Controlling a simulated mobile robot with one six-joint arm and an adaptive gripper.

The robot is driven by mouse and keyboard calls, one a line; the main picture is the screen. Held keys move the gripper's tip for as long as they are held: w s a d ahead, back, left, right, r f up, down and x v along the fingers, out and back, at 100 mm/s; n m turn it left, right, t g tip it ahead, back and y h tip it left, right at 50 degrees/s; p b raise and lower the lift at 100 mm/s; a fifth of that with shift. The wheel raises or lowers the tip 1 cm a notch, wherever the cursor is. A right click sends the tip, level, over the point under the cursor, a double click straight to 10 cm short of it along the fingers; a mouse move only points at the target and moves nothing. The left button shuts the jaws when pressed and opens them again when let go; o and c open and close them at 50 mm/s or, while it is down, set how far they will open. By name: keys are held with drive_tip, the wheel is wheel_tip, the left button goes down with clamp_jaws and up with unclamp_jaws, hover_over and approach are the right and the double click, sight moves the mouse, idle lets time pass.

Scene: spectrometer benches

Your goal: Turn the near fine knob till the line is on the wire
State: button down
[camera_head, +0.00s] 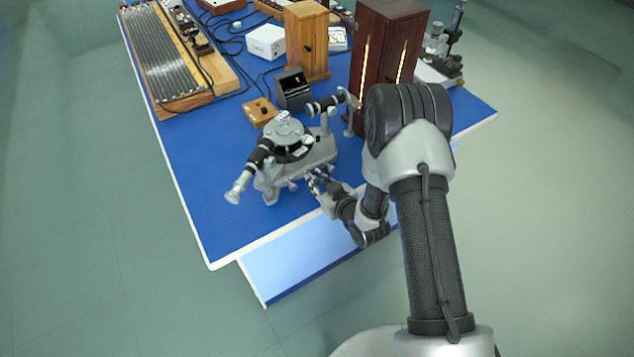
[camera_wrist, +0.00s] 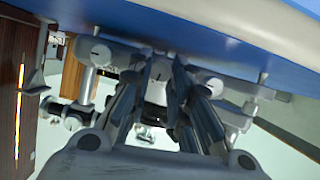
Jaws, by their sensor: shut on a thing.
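The grey spectrometer (camera_head: 296,165) stands near the front edge of the blue bench, its telescope tube (camera_head: 248,172) pointing to the lower left. My gripper (camera_head: 316,182) is at its near right side, low by the base. In the wrist view, which is upside down, my gripper (camera_wrist: 158,75) is shut on a small grey part at the spectrometer's underside, the near fine knob (camera_wrist: 158,68) as far as I can tell; the fingers mostly hide it. A small dark screen box (camera_head: 293,88) behind shows a yellow mark; line and wire are too small to tell apart.
A dark wooden lamp housing (camera_head: 385,55) with bright slits stands right of the spectrometer. A wooden control box (camera_head: 260,112) and a lighter wooden cabinet (camera_head: 306,40) stand behind. The bench's near left part (camera_head: 220,215) is clear.

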drive_tip(key=m+y, duration=0.1)
drive_tip(key=m+g, duration=0.1)
drive_tip(key=m, duration=0.1)
drive_tip(key=shift+w+d+y+b, duration=0.15)
drive_tip(key=shift+d+y+b, duration=0.1)
drive_tip(key=shift+y+b, duration=0.15)
drive_tip(key=shift+w+d+f+m+g+y, duration=0.1)
drive_tip(key=shift+m+g+y, duration=0.1)
drive_tip(key=shift+m+y, duration=0.55)
drive_tip(key=shift+f+m+g+y, duration=0.1)
drive_tip(key=shift+m+g+y, duration=0.2)
drive_tip(key=shift+m, duration=0.75)
drive_tip(key=c, duration=1.5)
unclamp_jaws()
drive_tip(key=shift+o, duration=0.2)
drive_tip(key=v, duration=0.8)
